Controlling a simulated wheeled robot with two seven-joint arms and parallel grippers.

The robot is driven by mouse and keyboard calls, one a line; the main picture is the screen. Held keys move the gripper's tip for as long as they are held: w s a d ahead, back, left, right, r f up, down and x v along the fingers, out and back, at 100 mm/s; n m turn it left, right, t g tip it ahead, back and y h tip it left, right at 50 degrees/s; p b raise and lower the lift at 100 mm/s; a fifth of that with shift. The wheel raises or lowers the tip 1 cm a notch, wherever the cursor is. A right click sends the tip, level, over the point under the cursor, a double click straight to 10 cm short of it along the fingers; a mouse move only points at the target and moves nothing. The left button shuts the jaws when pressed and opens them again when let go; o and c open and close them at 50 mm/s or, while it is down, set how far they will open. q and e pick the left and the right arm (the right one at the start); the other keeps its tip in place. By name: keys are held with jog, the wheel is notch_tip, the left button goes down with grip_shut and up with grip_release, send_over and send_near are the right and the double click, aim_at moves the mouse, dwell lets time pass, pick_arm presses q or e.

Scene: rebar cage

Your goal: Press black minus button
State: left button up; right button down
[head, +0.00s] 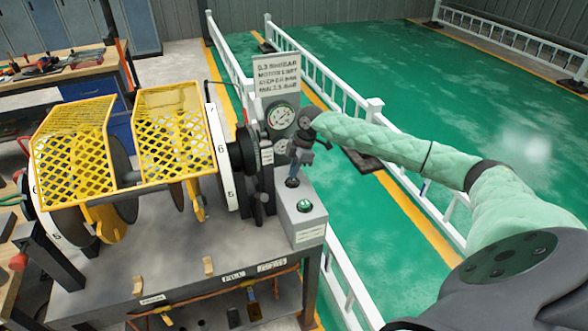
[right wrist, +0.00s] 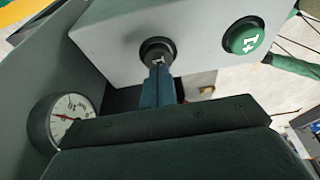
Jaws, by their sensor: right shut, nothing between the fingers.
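The black button (right wrist: 157,50), with a white "1" mark on its face, sits on a grey control box (right wrist: 200,25). In the head view the black button (head: 292,183) is at the back of the box top (head: 302,219). My right gripper (head: 295,174) points down over it, shut and empty. In the right wrist view the closed blue fingertips (right wrist: 157,72) are at the button's edge and cover part of it; I cannot tell whether they touch or press it. My left gripper is not in view.
A green "+1" button (right wrist: 244,36) is beside the black one on the same box. A pressure gauge (head: 281,118) and sign panel (head: 277,72) stand behind. Yellow mesh guards (head: 75,140) and numbered wheels are left. White railings (head: 340,110) run behind and right.

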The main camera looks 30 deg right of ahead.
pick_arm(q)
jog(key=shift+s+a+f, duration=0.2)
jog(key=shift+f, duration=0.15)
pick_arm(e)
jog(key=shift+f, duration=0.45)
jog(key=shift+f, duration=0.1)
